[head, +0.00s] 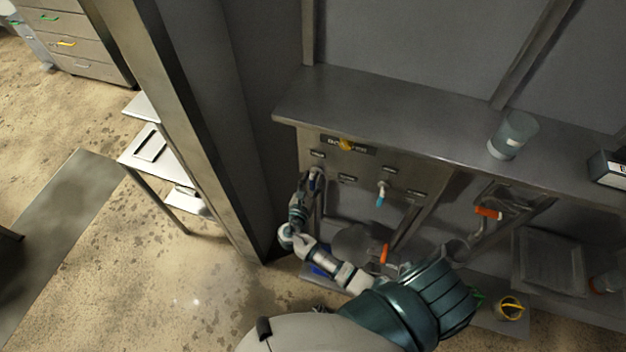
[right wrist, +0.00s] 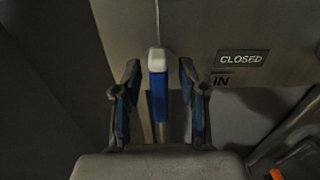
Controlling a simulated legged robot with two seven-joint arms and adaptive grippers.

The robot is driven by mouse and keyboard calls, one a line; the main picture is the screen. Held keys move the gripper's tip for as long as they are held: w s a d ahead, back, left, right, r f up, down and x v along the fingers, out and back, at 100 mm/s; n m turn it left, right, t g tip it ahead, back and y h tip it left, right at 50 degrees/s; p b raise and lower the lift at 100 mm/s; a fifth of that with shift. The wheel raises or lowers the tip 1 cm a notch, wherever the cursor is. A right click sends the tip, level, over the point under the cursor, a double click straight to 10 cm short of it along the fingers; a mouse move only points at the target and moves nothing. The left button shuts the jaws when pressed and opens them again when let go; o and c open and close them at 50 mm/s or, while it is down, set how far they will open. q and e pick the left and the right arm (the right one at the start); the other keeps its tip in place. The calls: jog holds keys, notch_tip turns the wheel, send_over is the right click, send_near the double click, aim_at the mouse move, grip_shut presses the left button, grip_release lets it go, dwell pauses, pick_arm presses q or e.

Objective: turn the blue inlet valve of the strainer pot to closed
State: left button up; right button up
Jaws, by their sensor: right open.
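The blue inlet valve's handle (right wrist: 159,95) hangs straight down from a pale grey hub in the right wrist view. The placards "CLOSED" (right wrist: 241,59) and "IN" (right wrist: 227,80) are to its right. My right gripper (right wrist: 159,68) is open, with one finger on each side of the handle and visible gaps between. In the head view my right gripper (head: 306,186) is at the left end of the grey valve panel (head: 345,168), largely covering this valve. My left gripper is not in view.
A second valve with a light blue handle (head: 380,200) is to the right on the panel. Orange handles (head: 385,253) (head: 488,212) are lower and further right. A glass beaker (head: 513,135) stands on the shelf (head: 400,112) above. A grey post (head: 180,130) is close on the left.

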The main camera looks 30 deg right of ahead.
jog(key=shift+a, duration=0.2)
jog(key=shift+c, duration=0.3)
jog(key=shift+a+r, duration=0.15)
jog(key=shift+a, duration=0.05)
grip_shut()
jog(key=shift+s, duration=0.1)
jog(key=shift+d, duration=0.25)
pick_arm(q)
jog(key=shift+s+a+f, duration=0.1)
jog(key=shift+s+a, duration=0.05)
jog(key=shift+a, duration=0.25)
